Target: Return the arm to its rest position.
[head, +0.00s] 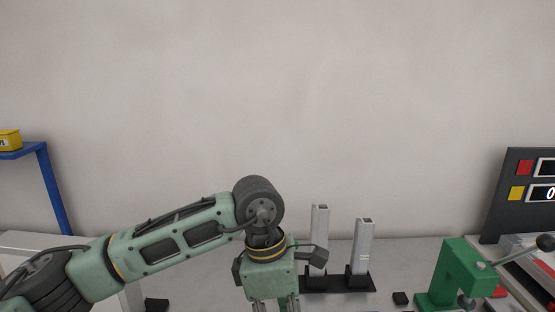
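My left arm comes in from the left of the head view, a pale green arm with dark joints. Its wrist bends down near the middle, just left of two upright metal profiles. The body of my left gripper (272,303) shows at the bottom edge. Its fingertips are cut off by the frame, so I cannot tell whether it is open, shut or holding something. My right arm and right gripper do not show.
Two silver profiles (319,235) (361,247) stand in a black holder (337,285) on the grey worktop (412,262). A green lever press (445,275) stands at right, before a dark display panel (510,190). A blue rack (45,180) with a yellow box (9,140) is at left.

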